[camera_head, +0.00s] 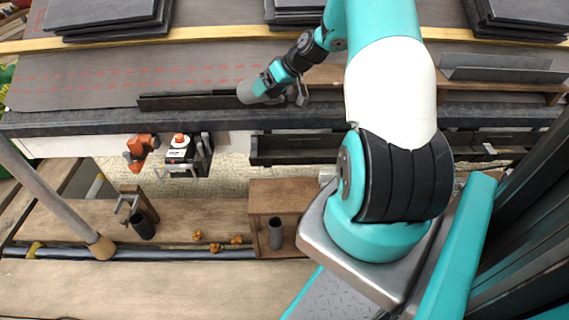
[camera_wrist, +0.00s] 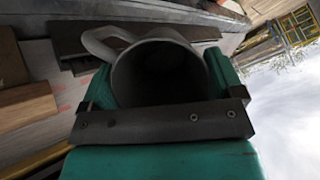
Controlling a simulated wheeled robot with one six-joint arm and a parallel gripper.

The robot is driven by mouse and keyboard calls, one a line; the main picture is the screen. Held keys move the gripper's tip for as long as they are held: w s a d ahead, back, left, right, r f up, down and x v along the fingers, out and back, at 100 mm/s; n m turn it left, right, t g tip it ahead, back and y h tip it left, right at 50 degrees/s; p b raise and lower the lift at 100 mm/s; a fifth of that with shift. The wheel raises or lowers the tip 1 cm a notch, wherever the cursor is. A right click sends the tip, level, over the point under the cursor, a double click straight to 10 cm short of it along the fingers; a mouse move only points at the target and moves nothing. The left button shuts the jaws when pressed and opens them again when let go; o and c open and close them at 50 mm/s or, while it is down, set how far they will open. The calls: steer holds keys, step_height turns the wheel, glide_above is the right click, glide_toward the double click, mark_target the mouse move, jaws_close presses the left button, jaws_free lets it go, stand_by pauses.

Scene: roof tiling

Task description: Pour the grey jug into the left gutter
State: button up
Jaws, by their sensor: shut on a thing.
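My gripper (camera_head: 266,84) is shut on the grey jug (camera_head: 248,93), above the roof's lower edge in the head view. The jug looks tipped well over, its end toward the lower left. In the wrist view the jug (camera_wrist: 160,72) sits between the fingers of my gripper (camera_wrist: 160,60), its dark mouth facing the camera and its handle at upper left. Its contents cannot be made out. A black gutter section (camera_head: 295,157) hangs below the eave, below and right of the jug. Another gutter section (camera_head: 490,154) is farther right, partly behind my arm.
A dark strip (camera_head: 190,102) lies on the roof beside the jug. Dark tile stacks (camera_head: 105,14) stand higher up. Below the eave are an orange tool (camera_head: 141,150), a wooden box (camera_head: 285,190) and a dark cup (camera_head: 143,226). A slanted pole (camera_head: 58,205) stands at left.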

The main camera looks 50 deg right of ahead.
steer(key=shift+s+f+t+b, duration=0.2)
steer(key=shift+f+t+b, duration=0.65)
steer(key=shift+b, duration=0.9)
steer(key=shift+s+d+f+t+b, duration=0.1)
steer(key=shift+s+f+t+b, duration=0.35)
steer(key=shift+b, duration=0.75)
steer(key=shift+r+t+y, duration=0.25)
steer(key=shift+t+y, duration=0.05)
